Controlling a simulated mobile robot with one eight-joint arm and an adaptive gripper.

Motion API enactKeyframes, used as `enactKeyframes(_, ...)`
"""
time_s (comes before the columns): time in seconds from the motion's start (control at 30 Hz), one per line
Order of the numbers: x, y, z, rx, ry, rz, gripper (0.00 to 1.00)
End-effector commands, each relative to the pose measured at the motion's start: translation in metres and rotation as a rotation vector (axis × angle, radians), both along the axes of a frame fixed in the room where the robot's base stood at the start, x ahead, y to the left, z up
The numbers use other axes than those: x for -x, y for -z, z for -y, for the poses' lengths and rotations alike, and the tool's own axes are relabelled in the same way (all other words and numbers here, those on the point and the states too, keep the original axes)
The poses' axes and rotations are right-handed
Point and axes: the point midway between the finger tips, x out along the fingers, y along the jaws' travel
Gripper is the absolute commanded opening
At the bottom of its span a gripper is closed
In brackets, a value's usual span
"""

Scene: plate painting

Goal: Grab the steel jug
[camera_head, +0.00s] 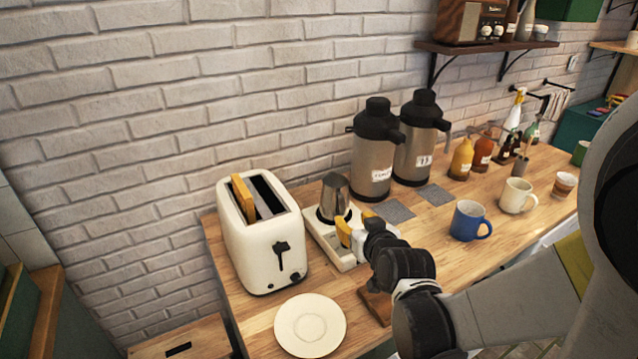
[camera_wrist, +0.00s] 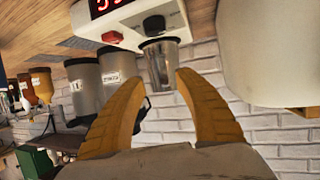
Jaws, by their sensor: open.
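The steel jug (camera_head: 335,195) stands upright on a white countertop appliance (camera_head: 326,238), between the toaster and the large flasks. My gripper (camera_head: 356,224) is open just in front of the jug, with its yellow fingers at about the height of the appliance's top and jug. In the wrist view, which is upside down, the jug (camera_wrist: 161,64) shows between and beyond the two fingertips of my gripper (camera_wrist: 161,82). The fingers appear apart from it. Part of the appliance's front is hidden by my gripper in the head view.
A white toaster (camera_head: 262,235) with bread stands close left of the jug. Two large flasks (camera_head: 375,150) stand behind right. A white plate (camera_head: 310,325) lies in front. A blue mug (camera_head: 468,221) and a cream mug (camera_head: 516,196) stand to the right on the wooden counter.

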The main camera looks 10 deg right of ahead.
Motion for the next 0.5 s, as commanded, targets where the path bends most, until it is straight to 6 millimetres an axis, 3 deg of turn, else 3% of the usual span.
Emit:
enactKeyframes(0.1,-0.019,0.011,-0.001,0.0,0.0,-0.001,0.39)
enactKeyframes(0.5,-0.053,0.03,-0.006,0.001,-0.001,-0.002,0.39)
